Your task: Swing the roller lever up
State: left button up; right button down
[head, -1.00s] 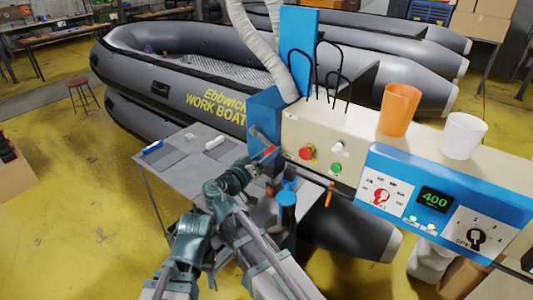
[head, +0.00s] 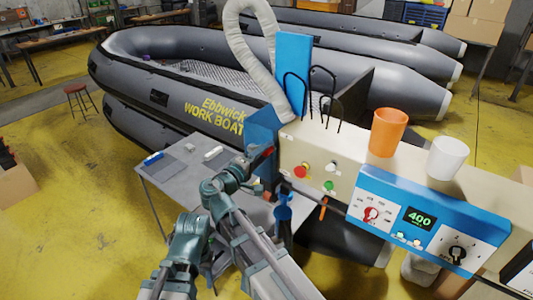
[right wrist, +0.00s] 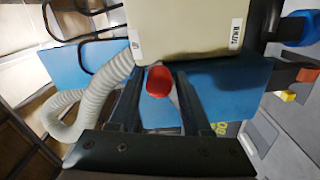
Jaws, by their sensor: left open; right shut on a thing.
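The roller lever shows its red end (head: 267,151) at the left end of the beige machine (head: 320,160), beside a blue housing. In the right wrist view a round red knob (right wrist: 159,82) sits between the two dark fingers. My right gripper (head: 257,160) is shut on the lever's red end, and the jaws and wrist hide much of the lever. My left gripper (head: 210,262) is low and left, away from the lever; it is open, though its fingers are hard to make out.
An orange cup (head: 388,132) and a white cup (head: 447,158) stand on the machine top. A blue control panel (head: 425,215) reads 400. A grey table (head: 165,180) lies left, below my arms. A pale hose (head: 232,20) arches behind; grey boats (head: 180,75) fill the background.

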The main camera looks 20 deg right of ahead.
pick_arm(q)
jog(key=shift+r+p, duration=0.4)
jog(key=shift+r, duration=0.2)
pick_arm(e)
jog(key=shift+w+a+r+n, duration=0.25)
jog(key=shift+w+r+n, duration=0.1)
jog(key=shift+r+n, duration=0.45)
jog(key=shift+f, duration=0.1)
jog(key=c, duration=0.5)
grip_release()
jog(key=shift+a, duration=0.1)
jog(key=shift+w, duration=0.1)
jog(key=shift+f, duration=0.1)
jog(key=shift+s, duration=0.2)
